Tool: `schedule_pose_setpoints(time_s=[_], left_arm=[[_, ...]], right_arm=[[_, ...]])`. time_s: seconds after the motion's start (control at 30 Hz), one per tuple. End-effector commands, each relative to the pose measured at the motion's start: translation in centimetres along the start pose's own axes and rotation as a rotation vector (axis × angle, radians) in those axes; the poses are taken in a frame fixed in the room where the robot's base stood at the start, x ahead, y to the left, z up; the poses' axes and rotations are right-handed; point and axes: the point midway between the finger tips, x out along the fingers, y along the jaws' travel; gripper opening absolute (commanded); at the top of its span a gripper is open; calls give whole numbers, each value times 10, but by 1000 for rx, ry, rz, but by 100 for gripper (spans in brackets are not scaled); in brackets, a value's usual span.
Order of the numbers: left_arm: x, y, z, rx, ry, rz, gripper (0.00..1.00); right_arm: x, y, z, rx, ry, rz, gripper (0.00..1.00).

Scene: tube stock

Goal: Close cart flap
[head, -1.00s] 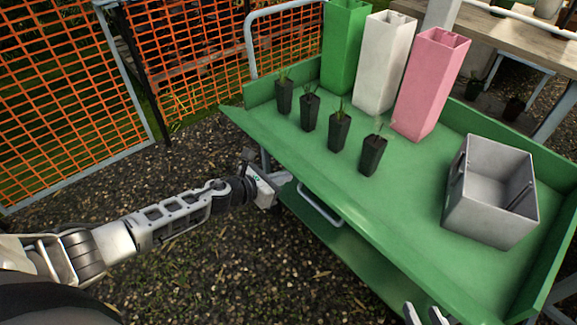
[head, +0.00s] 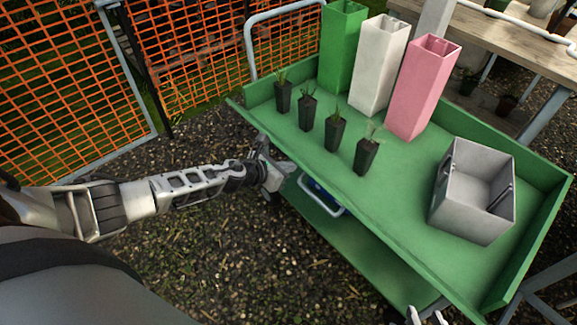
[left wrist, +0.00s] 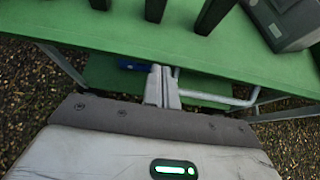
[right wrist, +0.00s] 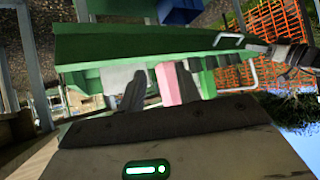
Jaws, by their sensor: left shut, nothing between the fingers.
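The green cart (head: 300,150) stands at the right in the head view. Its near long edge carries the green flap (head: 290,158), which looks tilted outward; its exact angle is hard to tell. My left gripper (head: 284,174) is shut and empty, just outside and below the flap's edge. In the left wrist view, its closed fingertips (left wrist: 162,72) are close to the flap's edge (left wrist: 120,36); contact is unclear. My right gripper (head: 427,316) is open and empty at the near right end of the cart. Its spread fingers (right wrist: 160,88) show before the cart (right wrist: 150,45) in the right wrist view.
Several black seedling pots (head: 334,134) stand in a row near the flap. Green, white (head: 378,65) and pink (head: 422,90) tall containers and a grey bin (head: 472,190) stand on the cart. A blue object (head: 319,191) sits below. Orange fencing (head: 60,90) is left.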

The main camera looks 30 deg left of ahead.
Motion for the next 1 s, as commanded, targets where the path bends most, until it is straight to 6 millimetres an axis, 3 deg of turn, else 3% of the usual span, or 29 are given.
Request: schedule_pose_setpoints(time_s=[0.03,0.4,1.0], left_arm=[[-2,2,13,-5,-9,4,0],[15,4,45,-3,-8,8,0],[38,4,67,-5,-3,7,0]], right_arm=[[-4,1,-5,-8,-5,2,33],[-4,4,-7,-24,-7,7,33],[-3,3,-7,-8,-6,10,33]])
